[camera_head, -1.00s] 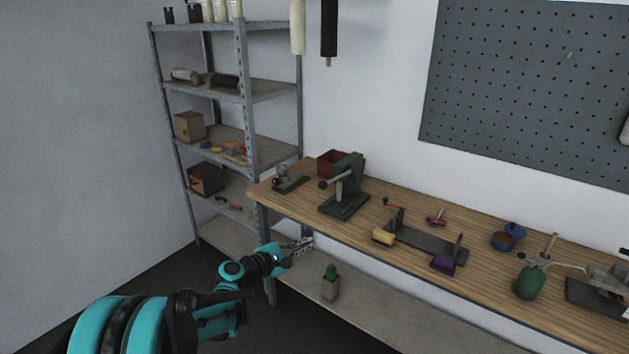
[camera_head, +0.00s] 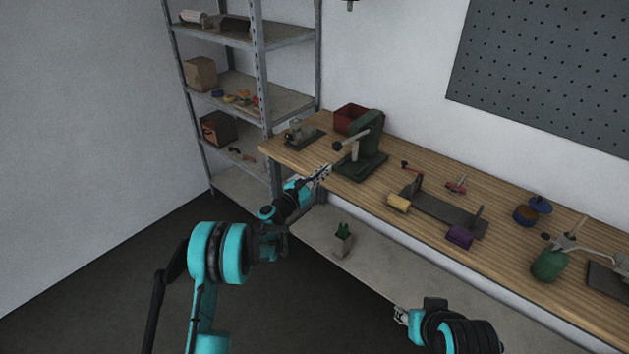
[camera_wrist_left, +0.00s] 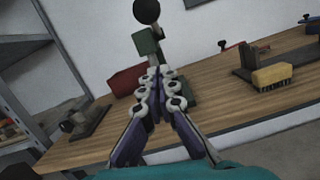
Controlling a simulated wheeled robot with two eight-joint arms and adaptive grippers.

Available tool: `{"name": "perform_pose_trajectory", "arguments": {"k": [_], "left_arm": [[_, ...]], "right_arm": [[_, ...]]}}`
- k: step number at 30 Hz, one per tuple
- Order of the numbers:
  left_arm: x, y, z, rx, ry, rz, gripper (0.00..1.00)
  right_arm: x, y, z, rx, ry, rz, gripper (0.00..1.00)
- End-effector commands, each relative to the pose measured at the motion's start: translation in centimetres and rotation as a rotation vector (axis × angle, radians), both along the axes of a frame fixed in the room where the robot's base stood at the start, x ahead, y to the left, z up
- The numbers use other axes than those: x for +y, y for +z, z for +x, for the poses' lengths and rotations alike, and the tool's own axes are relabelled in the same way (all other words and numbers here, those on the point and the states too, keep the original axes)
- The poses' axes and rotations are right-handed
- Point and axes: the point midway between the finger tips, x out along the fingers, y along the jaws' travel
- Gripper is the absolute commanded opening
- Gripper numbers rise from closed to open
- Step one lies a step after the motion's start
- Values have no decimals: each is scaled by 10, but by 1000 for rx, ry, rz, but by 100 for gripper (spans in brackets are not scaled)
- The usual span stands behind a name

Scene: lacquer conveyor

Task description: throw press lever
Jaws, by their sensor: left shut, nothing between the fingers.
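The green press (camera_head: 364,155) stands near the left end of the wooden bench. Its lever (camera_head: 352,139) is a grey bar ending in a dark ball knob (camera_head: 338,146) that points toward me. My left gripper (camera_head: 325,170) is shut and empty, just below and left of the knob, at the bench's front edge. In the left wrist view the shut fingers (camera_wrist_left: 160,75) point at the press, with the black knob (camera_wrist_left: 146,11) above them and apart from them. My right gripper (camera_head: 401,314) is low at the bottom of the head view, away from the bench; its fingers are too small to read.
A small vise-like device (camera_head: 303,135) and a red bin (camera_head: 349,118) stand beside the press. A yellow brush (camera_head: 398,203) and purple block (camera_head: 459,236) lie to the right. A metal shelf (camera_head: 257,70) stands left of the bench (camera_head: 300,158).

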Motion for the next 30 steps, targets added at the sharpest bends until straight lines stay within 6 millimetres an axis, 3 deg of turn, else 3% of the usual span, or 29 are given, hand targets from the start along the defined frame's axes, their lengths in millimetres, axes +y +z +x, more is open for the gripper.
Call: {"name": "perform_pose_trajectory", "arguments": {"k": [3, 6, 12, 30], "left_arm": [[-16, 2, 18, 1, -2, 0, 0], [-16, 22, 16, 0, 0, 0, 0], [-19, 40, 15, 0, 1, 0, 0], [-19, 52, 15, 19, 1, 15, 0]], "right_arm": [[0, -5, 0, 0, 0, 0, 40], [0, -7, 0, 0, 0, 0, 40], [0, -9, 0, 0, 0, 0, 40], [0, -2, 0, 0, 0, 0, 40]]}}
